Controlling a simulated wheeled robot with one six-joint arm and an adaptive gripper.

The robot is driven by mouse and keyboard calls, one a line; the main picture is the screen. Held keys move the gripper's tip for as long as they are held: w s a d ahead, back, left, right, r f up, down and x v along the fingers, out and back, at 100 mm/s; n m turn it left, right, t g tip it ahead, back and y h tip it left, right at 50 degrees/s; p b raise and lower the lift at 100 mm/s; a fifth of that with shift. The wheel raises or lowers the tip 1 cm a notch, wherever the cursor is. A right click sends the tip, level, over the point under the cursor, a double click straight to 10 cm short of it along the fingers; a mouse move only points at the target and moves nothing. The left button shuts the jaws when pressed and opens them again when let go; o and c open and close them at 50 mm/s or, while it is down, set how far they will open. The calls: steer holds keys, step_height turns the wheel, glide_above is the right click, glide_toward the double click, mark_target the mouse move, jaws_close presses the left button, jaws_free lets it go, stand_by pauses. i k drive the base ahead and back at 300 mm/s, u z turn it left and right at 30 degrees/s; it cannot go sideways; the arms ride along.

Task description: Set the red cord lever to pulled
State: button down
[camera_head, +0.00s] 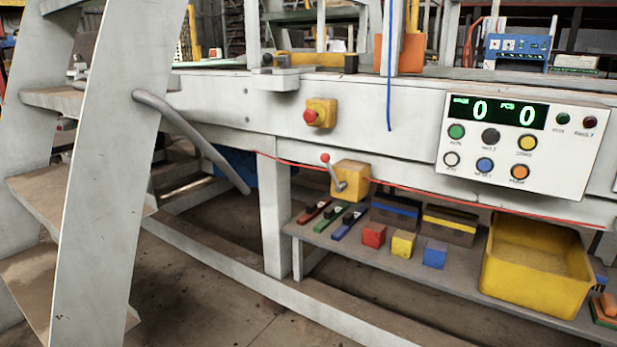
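The red cord (453,194) runs as a thin line along the lower edge of the pale machine frame, sagging slightly. It meets a yellow switch box (352,182) below the beam. A small lever (334,173) with a red knob (325,158) sticks out from the box's left side, tilted up and to the left. My gripper is not in view, and nothing is touching the lever or the cord.
A control panel (515,146) with coloured buttons is on the right. A red emergency button (311,115) is above the lever. A shelf (395,268) below holds coloured blocks and a yellow bin (537,265). Steps (120,160) and a handrail (193,140) stand left.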

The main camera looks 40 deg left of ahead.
mark_target(325, 157)
steer(key=u, duration=1.6)
steer(key=k, duration=0.65)
steer(key=u, duration=0.4)
steer(key=i, duration=1.1)
steer(key=z, duration=0.55)
